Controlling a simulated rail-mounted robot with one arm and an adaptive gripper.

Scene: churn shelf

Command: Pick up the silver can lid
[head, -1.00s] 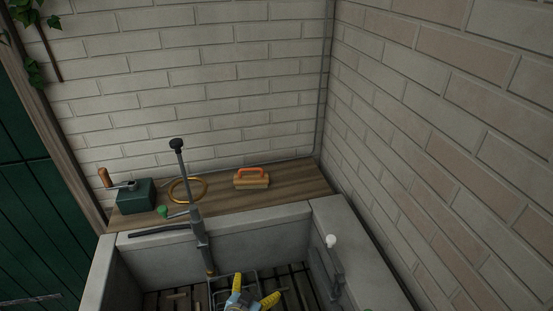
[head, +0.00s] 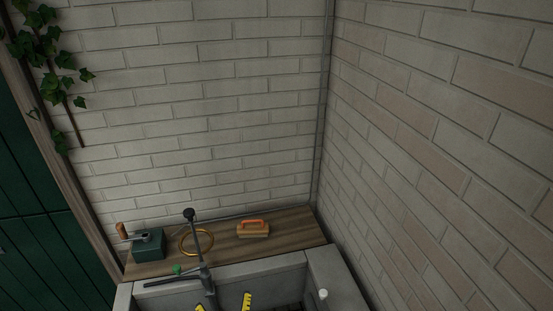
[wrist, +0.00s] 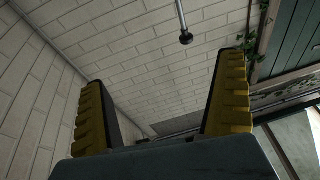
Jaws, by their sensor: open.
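No silver can lid shows in the head view or the wrist view. My gripper shows at the bottom edge of the head view (head: 224,304) as two yellow fingertips, over the grey stone trough (head: 272,269). In the wrist view its two yellow and black fingers (wrist: 165,105) stand wide apart with nothing between them.
A wooden shelf (head: 285,229) behind the trough carries a green box with a crank (head: 148,245), a brass ring (head: 197,242) and an orange-handled brush (head: 253,229). A dark upright tap (head: 199,245) rises at the trough's back rim. Brick walls close the back and right.

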